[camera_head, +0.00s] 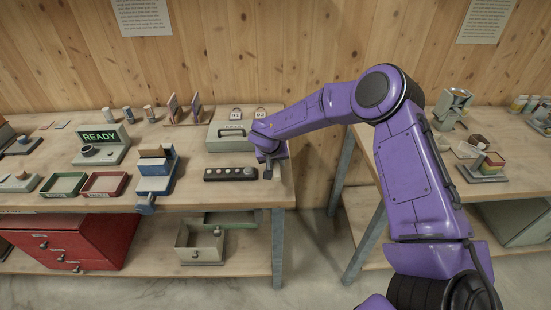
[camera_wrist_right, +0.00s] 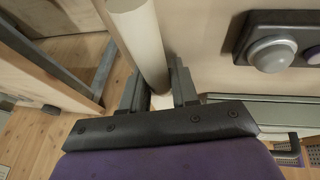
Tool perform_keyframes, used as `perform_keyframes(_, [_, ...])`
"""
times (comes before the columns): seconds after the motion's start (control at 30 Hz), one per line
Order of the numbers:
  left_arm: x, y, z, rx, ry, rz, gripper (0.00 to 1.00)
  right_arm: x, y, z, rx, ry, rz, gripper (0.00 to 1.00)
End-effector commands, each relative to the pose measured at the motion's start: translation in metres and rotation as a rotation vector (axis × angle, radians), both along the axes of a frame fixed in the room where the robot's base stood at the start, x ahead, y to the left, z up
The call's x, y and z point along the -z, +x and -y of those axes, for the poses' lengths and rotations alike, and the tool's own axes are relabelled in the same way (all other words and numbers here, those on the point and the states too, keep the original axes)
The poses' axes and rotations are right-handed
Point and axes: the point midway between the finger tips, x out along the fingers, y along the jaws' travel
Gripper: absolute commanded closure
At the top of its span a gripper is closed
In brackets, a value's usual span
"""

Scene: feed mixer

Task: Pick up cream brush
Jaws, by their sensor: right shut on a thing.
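The cream brush shows in the right wrist view as a pale, smooth cylinder (camera_wrist_right: 147,42) running down between the fingers of my right gripper (camera_wrist_right: 158,92). The fingers are shut on it, one on each side. The rest of the brush is hidden or out of the picture. In the head view my right gripper (camera_head: 268,170) is at the right end of the left workbench (camera_head: 262,190), just right of the dark button strip. I cannot make out the brush in the head view. My left gripper is not in view.
The dark button strip (camera_head: 231,174) lies close to my right gripper. A grey-green case (camera_head: 228,138) stands behind it. A blue device (camera_head: 156,172), a READY display unit (camera_head: 101,143) and two trays (camera_head: 104,184) are further left. A floor gap separates the second bench (camera_head: 490,205).

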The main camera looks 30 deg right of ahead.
Motion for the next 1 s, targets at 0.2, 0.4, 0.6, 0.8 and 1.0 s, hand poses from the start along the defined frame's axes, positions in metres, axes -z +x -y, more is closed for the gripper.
perform_keyframes(0.2, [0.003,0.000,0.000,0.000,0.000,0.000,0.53,-0.021,0.001,0.000,0.001,0.001,0.004,1.00])
perform_keyframes(0.4, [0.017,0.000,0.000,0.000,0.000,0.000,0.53,-0.070,-0.007,-0.035,-0.005,0.001,0.008,1.00])
perform_keyframes(0.6, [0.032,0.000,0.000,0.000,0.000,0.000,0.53,-0.105,-0.021,-0.090,-0.004,-0.001,0.003,1.00])
perform_keyframes(0.8, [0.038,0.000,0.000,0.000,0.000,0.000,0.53,-0.124,-0.030,-0.126,-0.002,0.000,0.002,1.00])
perform_keyframes(1.0, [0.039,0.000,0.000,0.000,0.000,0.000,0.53,-0.130,-0.033,-0.137,0.000,-0.001,0.001,1.00])
